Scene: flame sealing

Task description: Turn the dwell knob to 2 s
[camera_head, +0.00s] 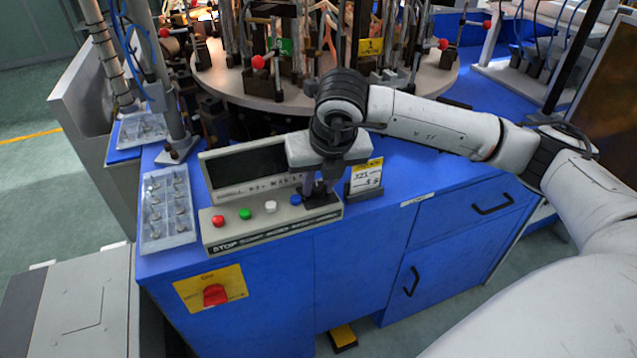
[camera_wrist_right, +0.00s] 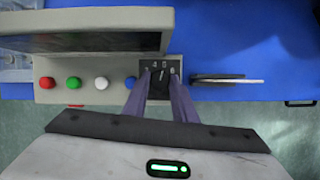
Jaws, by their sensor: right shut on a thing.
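The dwell knob (camera_wrist_right: 161,82) sits on a small black dial plate (camera_wrist_right: 154,64) at the right end of the grey control panel (camera_head: 216,238). Pale digits show along the dial's far edge in the right wrist view; the knob's exact setting is too small to read. My right gripper (camera_head: 319,196) points down onto that end of the panel and hides the knob in the head view. In the wrist view, the two purple fingers of this gripper (camera_wrist_right: 161,78) are closed on the knob, one on each side. My left gripper is not in view.
Left of the knob are blue (camera_head: 295,199), white (camera_head: 270,207), green (camera_head: 245,213) and red (camera_head: 218,221) buttons. A display (camera_head: 245,166) stands behind. A card holder (camera_head: 366,178) stands close right of the gripper. The loaded turntable (camera_head: 235,88) is behind; a parts tray (camera_head: 168,209) lies left.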

